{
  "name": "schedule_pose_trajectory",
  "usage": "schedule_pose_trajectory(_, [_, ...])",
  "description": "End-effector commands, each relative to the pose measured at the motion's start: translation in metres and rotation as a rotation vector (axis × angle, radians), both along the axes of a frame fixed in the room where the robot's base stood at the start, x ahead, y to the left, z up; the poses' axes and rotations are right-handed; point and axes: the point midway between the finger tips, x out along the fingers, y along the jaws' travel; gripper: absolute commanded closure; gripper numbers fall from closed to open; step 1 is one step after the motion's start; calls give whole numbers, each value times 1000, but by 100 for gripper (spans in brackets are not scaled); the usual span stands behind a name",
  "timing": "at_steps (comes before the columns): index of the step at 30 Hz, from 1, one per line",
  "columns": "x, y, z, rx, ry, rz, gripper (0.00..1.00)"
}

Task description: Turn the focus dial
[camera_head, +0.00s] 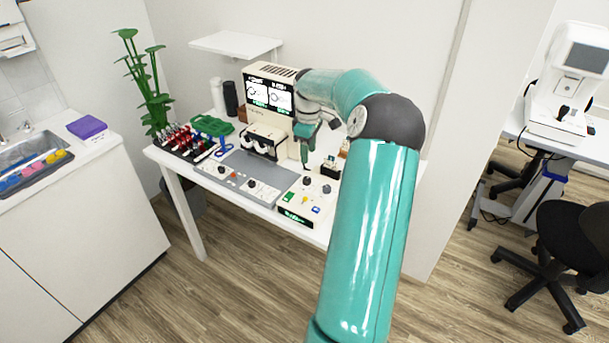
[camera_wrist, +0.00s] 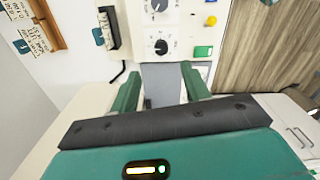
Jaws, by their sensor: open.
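A white control panel (camera_head: 293,212) at the front right of the table carries black dials. One dial (camera_head: 306,181) is near its back edge and another dial (camera_head: 326,189) is to the right. In the wrist view two black dials with marked scales show, the nearer one (camera_wrist: 160,47) just beyond my fingertips and the other (camera_wrist: 158,5) cut by the top edge. I cannot read which is the focus dial. My gripper (camera_head: 305,160) points down above the panel's back side. In the wrist view my gripper (camera_wrist: 162,78) is open, with no dial between its fingers.
A screened device (camera_head: 269,72) stands behind the grey plate (camera_head: 250,170). A green button (camera_wrist: 202,51) and yellow knob (camera_wrist: 211,20) are close to the dials. A dark holder (camera_head: 331,170) stands right of my gripper. A tool rack (camera_head: 185,143) is at left.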

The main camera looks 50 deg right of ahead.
Motion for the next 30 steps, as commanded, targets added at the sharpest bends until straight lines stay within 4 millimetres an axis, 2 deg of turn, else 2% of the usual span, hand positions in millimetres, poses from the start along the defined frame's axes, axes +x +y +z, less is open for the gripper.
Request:
schedule_pose_trajectory(1, [1,1,-11,3,0,4,53])
schedule_pose_trajectory(9, [3,3,-65,4,-1,5,53])
schedule_pose_trajectory(15, [5,3,-94,2,-2,6,53])
schedule_pose_trajectory(19, [6,3,-102,1,-2,7,53])
schedule_pose_trajectory(27, [7,3,-104,0,-2,6,53])
schedule_pose_trajectory(30, [7,3,-104,0,-2,6,71])
